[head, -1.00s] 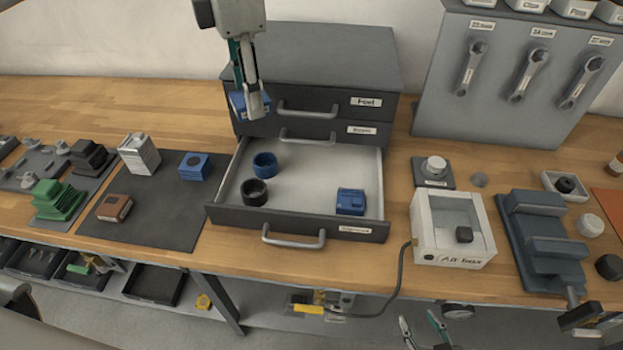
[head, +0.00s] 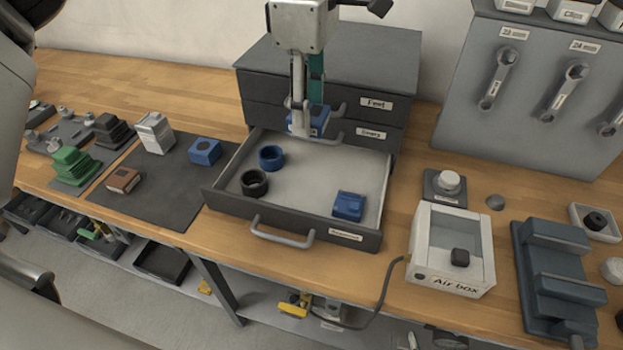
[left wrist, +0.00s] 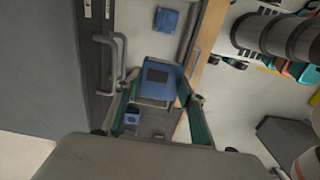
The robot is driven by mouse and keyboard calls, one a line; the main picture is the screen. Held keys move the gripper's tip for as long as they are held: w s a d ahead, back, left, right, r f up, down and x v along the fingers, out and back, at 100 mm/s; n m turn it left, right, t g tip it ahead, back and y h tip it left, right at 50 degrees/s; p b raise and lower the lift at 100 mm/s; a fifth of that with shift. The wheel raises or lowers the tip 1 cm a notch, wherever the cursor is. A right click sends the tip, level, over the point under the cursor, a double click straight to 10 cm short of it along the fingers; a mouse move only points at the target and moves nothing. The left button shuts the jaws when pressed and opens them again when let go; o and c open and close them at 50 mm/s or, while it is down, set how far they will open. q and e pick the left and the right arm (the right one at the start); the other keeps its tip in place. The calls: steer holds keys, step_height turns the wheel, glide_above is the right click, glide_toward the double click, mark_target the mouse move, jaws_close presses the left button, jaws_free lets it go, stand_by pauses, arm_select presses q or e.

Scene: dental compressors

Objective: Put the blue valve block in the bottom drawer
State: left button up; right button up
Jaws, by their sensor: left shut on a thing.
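My left gripper (head: 302,132) is shut on a blue valve block (head: 319,121), held above the back of the open bottom drawer (head: 225,201), in front of the closed drawers. In the left wrist view the held block (left wrist: 160,80) sits between the two fingers (left wrist: 158,98). Another blue block (head: 348,206) lies inside the drawer at its front right. A further blue block (head: 205,152) stands on the dark mat.
A blue ring (head: 271,158) and a black ring (head: 254,183) occupy the drawer's left side; its middle is clear. The white air box (head: 453,250) stands right of the drawer. The upper drawers' handles (head: 325,108) jut forward near the held block.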

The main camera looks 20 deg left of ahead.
mark_target(309, 200)
arm_select(q)
step_height(309, 200, down, 19)
steer(key=shift+f+b, duration=0.1)
steer(key=shift+b, duration=0.5)
steer(key=shift+f, duration=0.15)
steer(key=o, duration=1.2)
steer(key=shift+o, duration=0.2)
step_height(309, 200, up, 12)
steer(key=shift+s, duration=0.1)
